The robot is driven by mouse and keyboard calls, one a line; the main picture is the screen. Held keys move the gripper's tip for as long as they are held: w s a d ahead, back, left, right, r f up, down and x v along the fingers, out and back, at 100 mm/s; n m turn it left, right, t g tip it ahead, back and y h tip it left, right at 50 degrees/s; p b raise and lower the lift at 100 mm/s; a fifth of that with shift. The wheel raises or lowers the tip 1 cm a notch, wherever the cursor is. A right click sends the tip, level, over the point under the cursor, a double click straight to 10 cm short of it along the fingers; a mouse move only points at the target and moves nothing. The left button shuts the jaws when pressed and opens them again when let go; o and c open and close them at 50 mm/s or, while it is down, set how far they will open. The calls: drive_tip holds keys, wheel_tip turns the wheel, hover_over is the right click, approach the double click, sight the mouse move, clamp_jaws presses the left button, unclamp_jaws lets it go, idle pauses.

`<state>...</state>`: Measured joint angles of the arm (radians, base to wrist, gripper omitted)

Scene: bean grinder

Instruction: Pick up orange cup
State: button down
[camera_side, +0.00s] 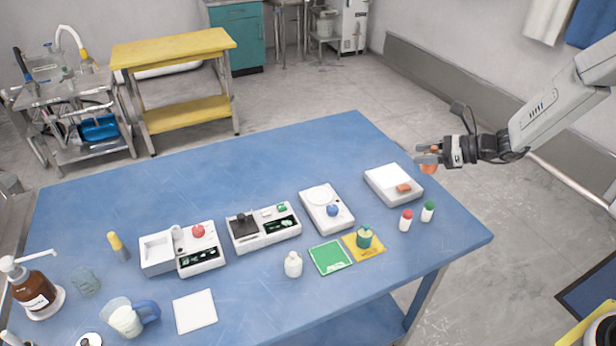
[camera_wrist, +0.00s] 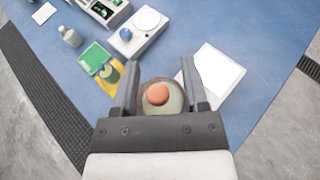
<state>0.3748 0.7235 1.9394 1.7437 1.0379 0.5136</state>
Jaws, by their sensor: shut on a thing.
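My gripper (camera_side: 430,157) is raised above the back right of the blue table. It is shut on the orange cup (camera_side: 428,169), which shows orange below the fingers. In the wrist view, a round cup-like thing sits between the two fingers of my gripper (camera_wrist: 160,88), with an orange round part (camera_wrist: 157,94) in its middle and a paler ring around it. The cup is clear of the table, and the fingers hide part of it.
Red-capped (camera_side: 406,220) and green-capped (camera_side: 428,211) bottles stand nearby. A green cup (camera_side: 364,237) stands on a yellow pad (camera_side: 376,249). White devices line the table's middle; its back left is clear.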

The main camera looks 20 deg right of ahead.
drive_tip(key=shift+s+r, duration=0.2)
drive_tip(key=shift+s, duration=0.15)
drive_tip(key=shift+a, duration=0.1)
idle(0.4)
drive_tip(key=s+a+f, duration=0.1)
drive_tip(key=s+a, duration=0.6)
drive_tip(key=a, duration=0.4)
drive_tip(key=s+a+f, duration=0.1)
drive_tip(key=s+a, duration=0.7)
drive_tip(key=a, duration=0.2)
drive_tip(key=w+a+f, duration=0.1)
drive_tip(key=w+f, duration=0.2)
drive_tip(key=w, duration=0.1)
drive_tip(key=w+a+f, duration=0.2)
drive_tip(key=w+f, duration=0.1)
drive_tip(key=w, duration=0.1)
drive_tip(key=w+a+f, duration=0.1)
drive_tip(key=w+f, duration=0.2)
drive_tip(key=w, duration=0.1)
drive_tip(key=shift+w+a, duration=0.1)
drive_tip(key=shift+a, duration=0.25)
drive_tip(key=shift+w+a+f, duration=0.1)
drive_tip(key=shift+w+f, duration=0.2)
drive_tip(key=shift+f, duration=0.05)
